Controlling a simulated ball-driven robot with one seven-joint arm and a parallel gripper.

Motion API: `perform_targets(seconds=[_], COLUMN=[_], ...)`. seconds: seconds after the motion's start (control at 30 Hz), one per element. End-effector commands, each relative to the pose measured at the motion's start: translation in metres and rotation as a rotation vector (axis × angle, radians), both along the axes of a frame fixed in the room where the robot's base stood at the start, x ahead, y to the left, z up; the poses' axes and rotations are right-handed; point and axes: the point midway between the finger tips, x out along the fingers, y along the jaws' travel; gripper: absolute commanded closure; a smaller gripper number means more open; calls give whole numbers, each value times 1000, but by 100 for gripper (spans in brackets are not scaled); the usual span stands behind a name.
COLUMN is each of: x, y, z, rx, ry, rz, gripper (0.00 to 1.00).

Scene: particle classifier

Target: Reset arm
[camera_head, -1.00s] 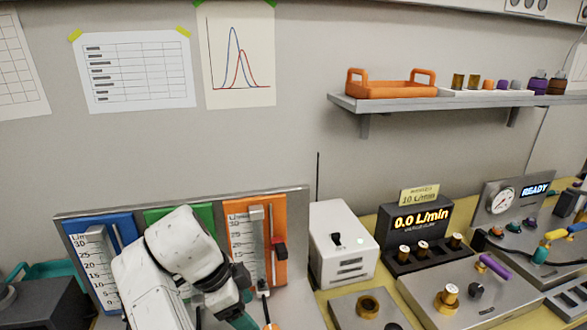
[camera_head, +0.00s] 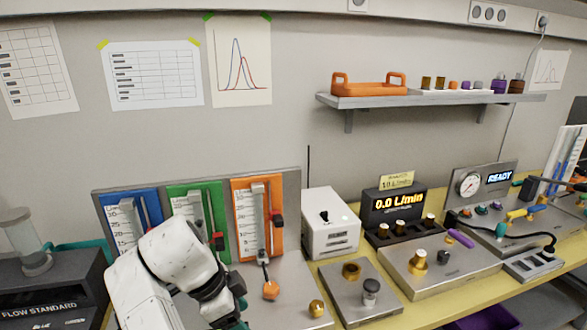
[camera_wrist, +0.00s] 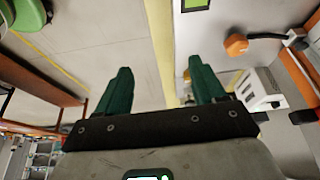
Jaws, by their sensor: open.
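My gripper shows in the wrist view (camera_wrist: 160,92), with two green fingers standing wide apart and nothing between them. In the head view my white arm reaches up from the bottom left, in front of the flow meter panel, and the gripper's fingertips are hard to make out there. The panel carries a blue flow meter (camera_head: 127,208), a green one (camera_head: 181,192) and an orange one (camera_head: 245,192). My arm covers the lower part of the blue and green meters. An orange knob (camera_head: 271,290) hangs below the orange meter and also shows in the wrist view (camera_wrist: 236,45).
A white box (camera_head: 330,222) stands right of the panel, then a black display (camera_head: 395,201) reading 0.0 L/min and several metal instrument plates on the yellow bench (camera_head: 400,309). A shelf (camera_head: 440,101) holds an orange tray (camera_head: 368,89). A dark flow standard unit (camera_head: 50,290) stands at left.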

Motion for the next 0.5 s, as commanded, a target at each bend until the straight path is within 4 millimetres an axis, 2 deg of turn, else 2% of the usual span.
perform_targets(seconds=[0.03, 0.27, 0.5], x=[1, 2, -3], y=[-8, -35, -81], z=[-7, -30, -67], rx=[0, 7, 20], ry=[7, 39, 88], rz=[3, 54, 140], gripper=[31, 31, 31])
